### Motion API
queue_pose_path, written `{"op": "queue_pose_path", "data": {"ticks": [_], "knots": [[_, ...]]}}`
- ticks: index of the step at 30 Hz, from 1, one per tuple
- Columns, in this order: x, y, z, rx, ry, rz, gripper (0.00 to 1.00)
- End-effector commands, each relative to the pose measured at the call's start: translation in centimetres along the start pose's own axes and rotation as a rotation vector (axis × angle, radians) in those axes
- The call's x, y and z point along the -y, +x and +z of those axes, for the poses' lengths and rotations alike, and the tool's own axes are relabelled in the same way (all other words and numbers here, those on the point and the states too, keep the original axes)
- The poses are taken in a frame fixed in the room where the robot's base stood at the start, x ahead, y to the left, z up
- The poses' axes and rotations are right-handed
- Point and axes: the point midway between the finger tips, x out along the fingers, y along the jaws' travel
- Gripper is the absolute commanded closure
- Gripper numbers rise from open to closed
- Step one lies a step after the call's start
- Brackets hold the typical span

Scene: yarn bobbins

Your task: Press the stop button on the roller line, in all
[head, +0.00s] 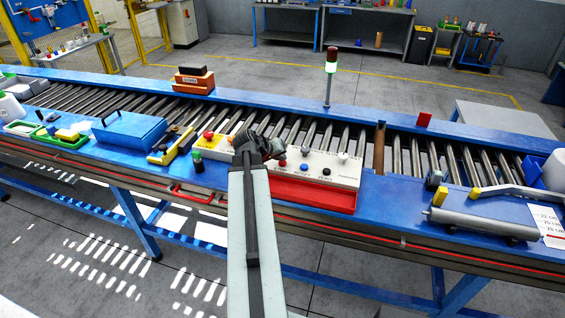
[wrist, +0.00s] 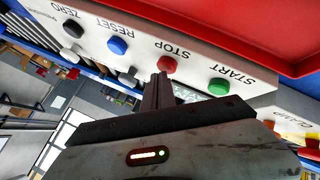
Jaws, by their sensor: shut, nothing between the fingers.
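The control box (head: 345,173) is a pale sloped panel on a red base, standing on the near side of the roller line. In the wrist view its panel is upside down. The red STOP button (wrist: 167,64) sits between the green START button (wrist: 219,87) and the blue RESET button (wrist: 117,45). My gripper (wrist: 160,80) is shut and empty, its fingertips right by the edge of the STOP button. I cannot tell whether they touch it. In the head view my gripper (head: 262,148) is over the left part of the box and hides part of it.
A black ZERO button (wrist: 71,28) lies past RESET. A blue lidded case (head: 130,132) and a yellow tool (head: 172,147) lie to the left. A grey cylinder (head: 485,222) lies to the right.

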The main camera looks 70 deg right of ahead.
Motion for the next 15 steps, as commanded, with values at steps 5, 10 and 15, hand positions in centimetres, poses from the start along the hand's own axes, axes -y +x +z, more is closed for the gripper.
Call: {"op": "queue_pose_path", "data": {"ticks": [5, 10, 15], "knots": [[0.16, 0.19, 0.14, 0.0, 0.0, 0.0, 1.0], [0.27, 0.33, 0.25, 0.0, 0.0, 0.0, 1.0], [0.34, 0.42, 0.31, 0.0, 0.0, 0.0, 1.0]]}}
